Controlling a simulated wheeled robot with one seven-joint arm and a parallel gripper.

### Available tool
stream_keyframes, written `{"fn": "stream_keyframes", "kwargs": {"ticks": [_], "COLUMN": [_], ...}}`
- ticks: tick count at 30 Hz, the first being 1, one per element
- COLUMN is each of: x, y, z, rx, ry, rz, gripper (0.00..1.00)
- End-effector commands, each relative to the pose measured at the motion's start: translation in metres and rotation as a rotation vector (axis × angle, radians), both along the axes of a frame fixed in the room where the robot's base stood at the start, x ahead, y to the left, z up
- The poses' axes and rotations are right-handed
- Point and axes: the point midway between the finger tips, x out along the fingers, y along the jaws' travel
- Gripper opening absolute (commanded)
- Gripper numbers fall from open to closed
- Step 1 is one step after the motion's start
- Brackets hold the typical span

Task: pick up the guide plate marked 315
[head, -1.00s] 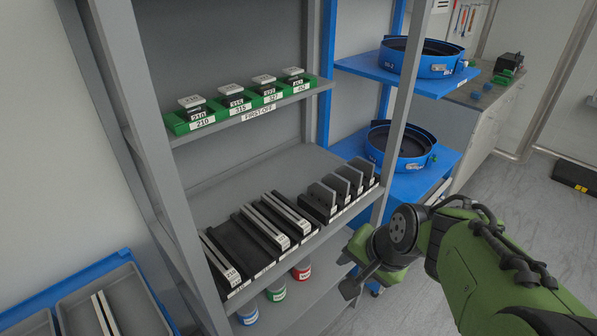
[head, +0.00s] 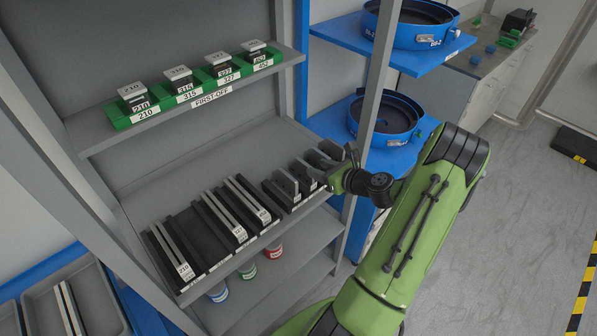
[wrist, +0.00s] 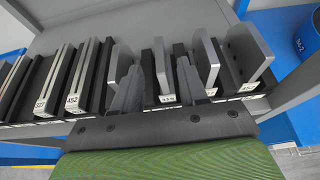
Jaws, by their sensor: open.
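Grey guide plates stand upright in black holders at the right end of the middle shelf. The plate whose label appears to read 315 (wrist: 161,68) is second from the left in that group; it also shows in the head view (head: 306,171), partly crowded by its neighbours. My gripper (wrist: 158,64) is open, with one dark finger on each side of this plate in the wrist view. No finger is seen closed on it. In the head view my gripper (head: 331,179) is at the plates from the front right, its fingers hard to make out.
Another plate (wrist: 122,58) stands close to the left finger, and two more (wrist: 206,62) stand to the right. Light guide rails (head: 247,200) lie in black holders further left. Marked blocks in a green rack (head: 185,94) sit on the shelf above.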

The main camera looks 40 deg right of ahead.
Motion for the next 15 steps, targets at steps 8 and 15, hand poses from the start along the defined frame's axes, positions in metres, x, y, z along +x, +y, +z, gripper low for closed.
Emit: {"fn": "stream_keyframes", "kwargs": {"ticks": [8,15], "x": [0.04,0.077], "y": [0.003,0.005], "z": [-0.017,-0.033], "rx": [0.0,-0.003], "ry": [0.0,0.001], "rz": [0.003,0.004], "gripper": [0.43,0.43]}}
